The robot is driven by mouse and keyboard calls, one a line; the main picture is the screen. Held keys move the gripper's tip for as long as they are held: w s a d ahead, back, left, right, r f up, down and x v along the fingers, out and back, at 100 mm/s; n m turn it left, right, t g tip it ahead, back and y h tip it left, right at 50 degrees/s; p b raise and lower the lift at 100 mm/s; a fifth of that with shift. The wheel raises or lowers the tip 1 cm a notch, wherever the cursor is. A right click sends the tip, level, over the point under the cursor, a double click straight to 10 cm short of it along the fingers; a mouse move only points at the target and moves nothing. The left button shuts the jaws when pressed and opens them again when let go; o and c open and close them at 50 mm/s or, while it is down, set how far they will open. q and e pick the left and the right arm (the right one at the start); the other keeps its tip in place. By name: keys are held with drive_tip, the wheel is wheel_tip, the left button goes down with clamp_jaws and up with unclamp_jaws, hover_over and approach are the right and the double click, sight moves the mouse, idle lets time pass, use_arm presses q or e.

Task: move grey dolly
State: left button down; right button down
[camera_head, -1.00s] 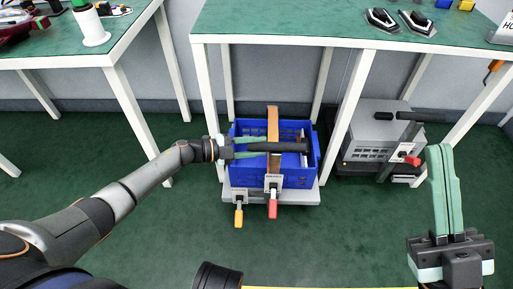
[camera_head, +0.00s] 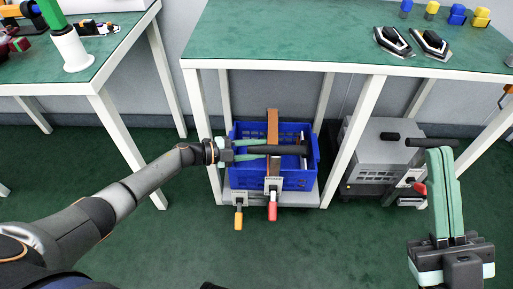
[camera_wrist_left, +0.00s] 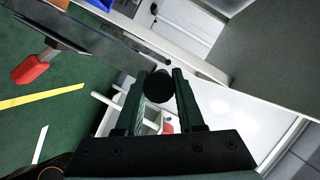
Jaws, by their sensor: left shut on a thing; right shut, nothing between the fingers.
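The grey dolly (camera_head: 309,199) is a low platform under the green-topped table, with a blue crate (camera_head: 300,184) on it. My left gripper (camera_head: 252,150) is shut on a black bar (camera_head: 292,149) that reaches across the crate. In the left wrist view the bar's dark round end (camera_wrist_left: 158,86) sits between the fingers (camera_wrist_left: 158,100).
The table's white front legs (camera_head: 352,140) stand on both sides of the dolly. A grey machine (camera_head: 375,155) stands on the floor to the right. A second table (camera_head: 95,75) is at the left. The green floor (camera_head: 300,255) in front is clear.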

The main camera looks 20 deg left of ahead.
use_arm(q)
drive_tip(key=c, duration=0.5)
unclamp_jaws()
drive_tip(key=shift+s+a, duration=0.1)
use_arm(e)
drive_tip(key=shift+r, duration=0.1)
use_arm(q)
drive_tip(key=p+v, duration=0.3)
drive_tip(key=v, duration=0.9)
drive_tip(key=shift+a+r, duration=0.15)
use_arm(e)
drive_tip(key=r, duration=0.3)
drive_tip(key=shift+s+d+r, duration=0.1)
drive_tip(key=shift+d+r, duration=0.15)
drive_tip(key=shift+r, duration=0.05)
